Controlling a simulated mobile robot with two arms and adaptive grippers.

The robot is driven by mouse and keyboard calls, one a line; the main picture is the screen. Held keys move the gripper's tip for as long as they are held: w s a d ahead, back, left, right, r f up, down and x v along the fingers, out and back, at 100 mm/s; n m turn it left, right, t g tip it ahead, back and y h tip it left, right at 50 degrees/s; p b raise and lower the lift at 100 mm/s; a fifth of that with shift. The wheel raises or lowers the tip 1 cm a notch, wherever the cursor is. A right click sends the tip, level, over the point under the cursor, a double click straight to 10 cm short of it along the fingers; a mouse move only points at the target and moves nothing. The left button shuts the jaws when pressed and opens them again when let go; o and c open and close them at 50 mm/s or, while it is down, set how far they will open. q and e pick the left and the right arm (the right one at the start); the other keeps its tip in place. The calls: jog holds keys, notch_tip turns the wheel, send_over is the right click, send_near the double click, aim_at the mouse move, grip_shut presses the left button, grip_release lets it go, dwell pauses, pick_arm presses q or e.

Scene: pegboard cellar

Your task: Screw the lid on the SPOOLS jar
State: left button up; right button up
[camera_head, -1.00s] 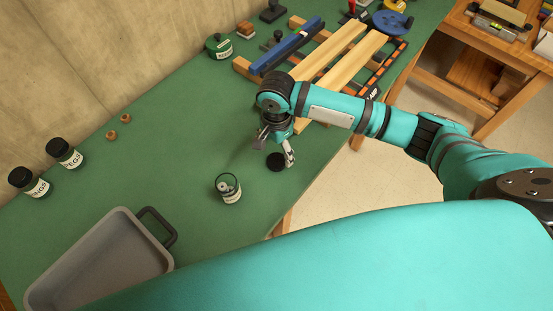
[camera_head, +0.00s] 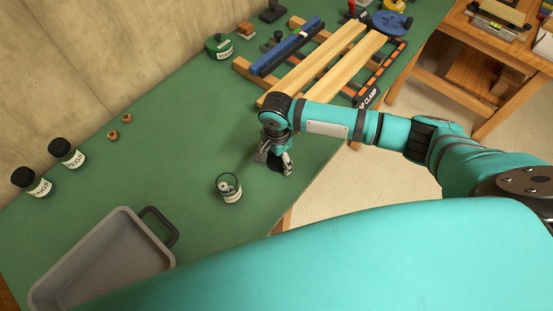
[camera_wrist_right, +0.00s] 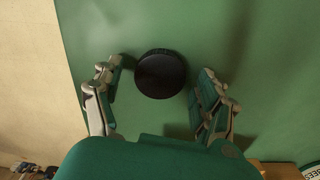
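The black round lid (camera_wrist_right: 160,73) lies on the green bench top. My right gripper (camera_wrist_right: 160,80) is open over it, with one finger on each side and a visible gap at both. In the head view the right gripper (camera_head: 275,164) points down and mostly hides the lid. The open glass jar (camera_head: 229,190) stands upright to the left of the gripper. It has a white label too small to read and pale items inside. My left gripper is not in view.
A grey tray (camera_head: 62,285) with a dark handle lies at the front left. Two black-lidded jars (camera_head: 67,153) stand by the wall, near small brown pieces (camera_head: 126,118). Bench around the jar is clear.

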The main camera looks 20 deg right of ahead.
aim_at(276, 160)
jog(key=c, duration=0.7)
jog(key=shift+c, duration=0.2)
jog(key=shift+r, duration=0.1)
jog(key=shift+r, duration=0.5)
notch_tip(276, 160, up, 2)
jog(key=shift+r+b, duration=0.1)
jog(key=shift+b, duration=0.25)
jog(key=s+a, duration=0.1)
jog(key=s, duration=0.4)
jog(key=s+a+r+b, duration=0.1)
jog(key=s+a, duration=0.1)
jog(key=s, duration=0.3)
jog(key=s+a, duration=0.2)
jog(key=s, duration=0.3)
jog(key=shift+s+r, duration=0.15)
jog(key=shift+r, duration=0.2)
